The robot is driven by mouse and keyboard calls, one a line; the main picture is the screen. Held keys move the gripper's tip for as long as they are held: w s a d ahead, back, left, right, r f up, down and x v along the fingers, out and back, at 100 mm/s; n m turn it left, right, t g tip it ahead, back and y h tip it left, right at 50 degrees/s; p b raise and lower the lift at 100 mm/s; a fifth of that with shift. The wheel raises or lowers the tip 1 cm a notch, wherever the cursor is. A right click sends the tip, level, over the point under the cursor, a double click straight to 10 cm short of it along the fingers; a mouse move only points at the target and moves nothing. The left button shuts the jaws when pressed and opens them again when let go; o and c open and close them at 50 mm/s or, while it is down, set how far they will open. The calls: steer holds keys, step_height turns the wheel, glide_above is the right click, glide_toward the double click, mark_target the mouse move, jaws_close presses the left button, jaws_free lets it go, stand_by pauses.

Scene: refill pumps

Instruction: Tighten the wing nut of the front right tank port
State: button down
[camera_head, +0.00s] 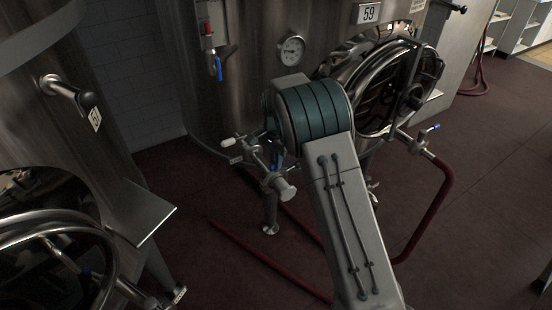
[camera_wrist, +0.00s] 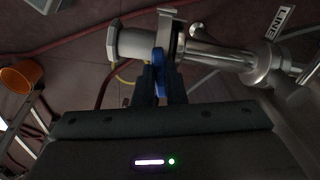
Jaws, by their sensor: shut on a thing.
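In the wrist view, the dark fingers of my gripper (camera_wrist: 160,88) are shut on a blue part (camera_wrist: 159,66) at a metal pipe fitting (camera_wrist: 215,52). I cannot tell whether this blue part is a wing nut or a valve lever. A metal clamp (camera_wrist: 168,28) is just above it, and a pale grey cap end (camera_wrist: 128,42) is to its left. In the head view, my arm covers the gripper and part of the tank front. A port fitting (camera_head: 284,189) shows left of my arm, low on the tank (camera_head: 245,75) marked 59.
A round hatch (camera_head: 400,90) is behind my arm. A valve with a blue handle (camera_head: 430,129) and a red hose (camera_head: 440,195) are at its right. Another tank (camera_head: 40,110) stands at the left. An orange bucket (camera_wrist: 17,78) shows in the wrist view. The floor at right is open.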

steer(key=shift+r+m, duration=0.1)
steer(key=shift+m, duration=0.4)
steer(key=c, duration=1.5)
jaws_free()
step_height(320, 180, up, 14)
steer(key=shift+a+f, duration=0.1)
